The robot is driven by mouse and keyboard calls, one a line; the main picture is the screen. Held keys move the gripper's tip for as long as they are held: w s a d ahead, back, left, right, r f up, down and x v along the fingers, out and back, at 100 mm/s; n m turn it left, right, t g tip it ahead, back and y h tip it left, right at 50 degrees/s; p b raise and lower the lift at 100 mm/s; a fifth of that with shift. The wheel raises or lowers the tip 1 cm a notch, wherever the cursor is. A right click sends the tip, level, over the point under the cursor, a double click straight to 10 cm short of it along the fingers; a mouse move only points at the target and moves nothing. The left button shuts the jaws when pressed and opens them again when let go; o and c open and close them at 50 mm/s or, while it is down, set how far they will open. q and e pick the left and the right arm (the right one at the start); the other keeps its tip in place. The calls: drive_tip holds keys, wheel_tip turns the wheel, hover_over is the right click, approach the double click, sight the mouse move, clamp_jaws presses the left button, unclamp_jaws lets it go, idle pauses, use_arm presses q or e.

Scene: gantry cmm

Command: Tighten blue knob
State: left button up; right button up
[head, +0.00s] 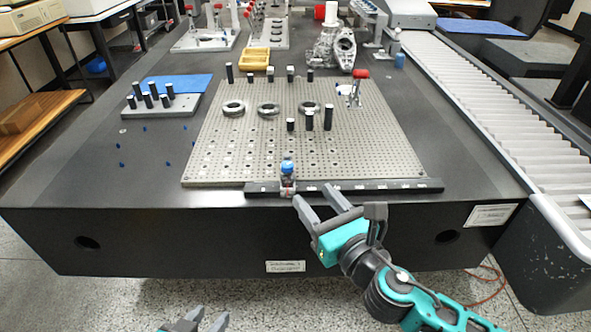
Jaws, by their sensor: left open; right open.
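The blue knob (287,166) tops a small upright fixture at the front edge of the perforated grey plate (225,150), by the dark rail (375,187). My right gripper (322,193) is open and empty. Its fingers point toward the rail, just right of the knob and nearer to me, apart from it in the picture. My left gripper (207,316) is open and empty at the bottom edge, low in front of the table and well away from the knob. Most of the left arm is out of view.
Black posts (328,118) and several metal rings (268,110) stand on the plate. A red-handled clamp (357,88) is at its right. A pin block (160,104) stands left. A yellow tray (255,59) and metal casting (332,48) are behind. The table's left front is mostly clear.

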sight(290, 168)
drive_tip(key=b+x, duration=0.1)
drive_tip(key=x, duration=0.9)
drive_tip(key=shift+w+a+b, duration=0.1)
drive_tip(key=shift+a+b, duration=0.05)
drive_tip(key=shift+b, duration=0.15)
clamp_jaws()
